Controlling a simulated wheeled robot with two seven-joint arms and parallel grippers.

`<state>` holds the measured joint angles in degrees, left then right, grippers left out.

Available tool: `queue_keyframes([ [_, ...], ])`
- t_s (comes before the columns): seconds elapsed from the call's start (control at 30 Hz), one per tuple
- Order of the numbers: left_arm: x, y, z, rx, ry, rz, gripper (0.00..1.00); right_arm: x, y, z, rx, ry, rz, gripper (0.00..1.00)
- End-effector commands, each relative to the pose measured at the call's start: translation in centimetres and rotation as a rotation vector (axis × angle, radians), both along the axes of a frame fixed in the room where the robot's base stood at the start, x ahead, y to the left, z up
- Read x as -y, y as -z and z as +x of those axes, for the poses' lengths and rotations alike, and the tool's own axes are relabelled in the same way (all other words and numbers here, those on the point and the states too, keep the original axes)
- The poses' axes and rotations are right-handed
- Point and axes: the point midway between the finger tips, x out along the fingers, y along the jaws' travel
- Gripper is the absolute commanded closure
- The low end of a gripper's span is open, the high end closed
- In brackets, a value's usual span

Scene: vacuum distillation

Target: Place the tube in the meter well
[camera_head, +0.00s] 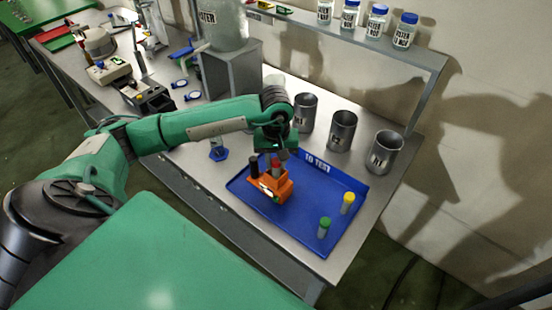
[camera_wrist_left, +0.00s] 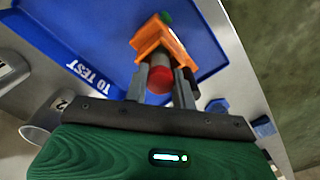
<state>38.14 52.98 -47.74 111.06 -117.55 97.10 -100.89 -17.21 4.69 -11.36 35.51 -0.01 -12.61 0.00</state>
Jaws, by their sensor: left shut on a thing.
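My left gripper (camera_head: 275,158) is shut on a red-capped tube (camera_head: 276,165), over the orange rack (camera_head: 269,188). The wrist view shows the red cap (camera_wrist_left: 159,79) between the two fingers and the orange rack (camera_wrist_left: 158,42) just beyond it. The tube's lower part is hidden, so I cannot tell whether it is still in the rack. A black-topped tube (camera_head: 254,166) is beside it. A dark boxy instrument (camera_head: 149,97) stands at the far left of the bench and may be the meter; its well is not clear. My right gripper is out of view.
Several metal cups, including one (camera_head: 342,131), stand behind the tray. A large clear vessel (camera_head: 222,22) stands on a grey block (camera_head: 232,68).

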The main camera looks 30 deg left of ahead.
Motion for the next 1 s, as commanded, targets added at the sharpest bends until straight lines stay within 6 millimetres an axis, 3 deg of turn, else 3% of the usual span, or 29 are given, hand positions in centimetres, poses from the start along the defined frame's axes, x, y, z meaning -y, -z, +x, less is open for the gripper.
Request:
queue_keyframes([
  [0.43,-0.04,1.02,0.02,0.001,0.000,0.001,0.96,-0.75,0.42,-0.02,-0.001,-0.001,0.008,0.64],
  [0.47,-0.04,0.89,0.02,0.001,0.000,0.001,0.70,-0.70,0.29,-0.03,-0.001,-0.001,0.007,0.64],
  [0.57,-0.03,0.83,0.01,0.001,0.000,0.001,0.52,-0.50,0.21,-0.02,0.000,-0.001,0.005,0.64],
  [1.0,-0.05,0.21,0.09,0.004,0.000,0.000,0.52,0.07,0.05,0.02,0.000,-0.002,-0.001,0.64],
])
